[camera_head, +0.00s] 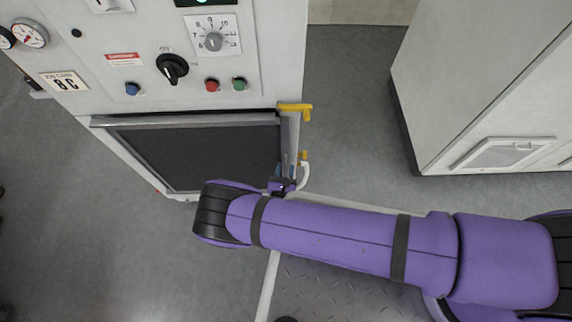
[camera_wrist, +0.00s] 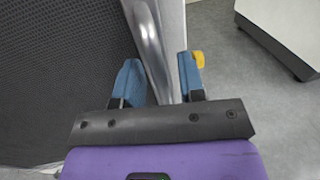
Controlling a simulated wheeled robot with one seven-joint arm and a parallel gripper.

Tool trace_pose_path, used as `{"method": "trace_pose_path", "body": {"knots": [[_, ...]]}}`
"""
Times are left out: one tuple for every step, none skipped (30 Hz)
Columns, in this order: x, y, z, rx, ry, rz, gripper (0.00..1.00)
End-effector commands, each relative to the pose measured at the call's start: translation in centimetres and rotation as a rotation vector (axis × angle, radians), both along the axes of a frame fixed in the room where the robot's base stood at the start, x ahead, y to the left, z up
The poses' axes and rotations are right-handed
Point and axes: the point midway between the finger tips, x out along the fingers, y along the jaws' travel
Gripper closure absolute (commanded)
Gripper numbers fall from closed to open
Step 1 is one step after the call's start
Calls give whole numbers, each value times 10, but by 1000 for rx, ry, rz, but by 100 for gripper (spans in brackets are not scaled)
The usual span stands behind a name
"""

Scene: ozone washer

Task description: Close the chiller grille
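The chiller grille (camera_head: 200,155) is a dark mesh panel in a grey metal frame, low on the front of the white machine. In the wrist view its mesh (camera_wrist: 60,60) fills the left side, with the rounded metal frame bar (camera_wrist: 148,40) along its edge. My gripper (camera_head: 282,178) is at the grille's lower right side. In the wrist view my gripper (camera_wrist: 160,62) has its two blue fingers spread, with the frame bar running between them. I cannot tell whether either finger touches the bar. My arm hides part of the lower right corner.
A yellow latch piece (camera_head: 295,107) sticks out at the grille's upper right, and a white curved handle (camera_head: 304,174) sits beside my gripper. The control panel (camera_head: 180,50) is above. A white cabinet (camera_head: 480,90) stands at right, with bare floor (camera_head: 355,120) between.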

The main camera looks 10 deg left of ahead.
Motion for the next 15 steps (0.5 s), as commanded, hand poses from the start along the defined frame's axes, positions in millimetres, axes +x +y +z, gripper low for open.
{"method": "trace_pose_path", "body": {"knots": [[0, 0, 0, 0, 0, 0, 63], [0, 0, 0, 0, 0, 0, 63], [0, 0, 0, 0, 0, 0, 63], [0, 0, 0, 0, 0, 0, 63], [0, 0, 0, 0, 0, 0, 63], [0, 0, 0, 0, 0, 0, 73], [0, 0, 0, 0, 0, 0, 79], [0, 0, 0, 0, 0, 0, 86], [0, 0, 0, 0, 0, 0, 96], [0, 0, 0, 0, 0, 0, 100], [0, 0, 0, 0, 0, 0, 100], [0, 0, 0, -1, 0, 0, 100], [0, 0, 0, -1, 0, 0, 100], [0, 0, 0, 0, 0, 0, 100], [0, 0, 0, 0, 0, 0, 100]]}}
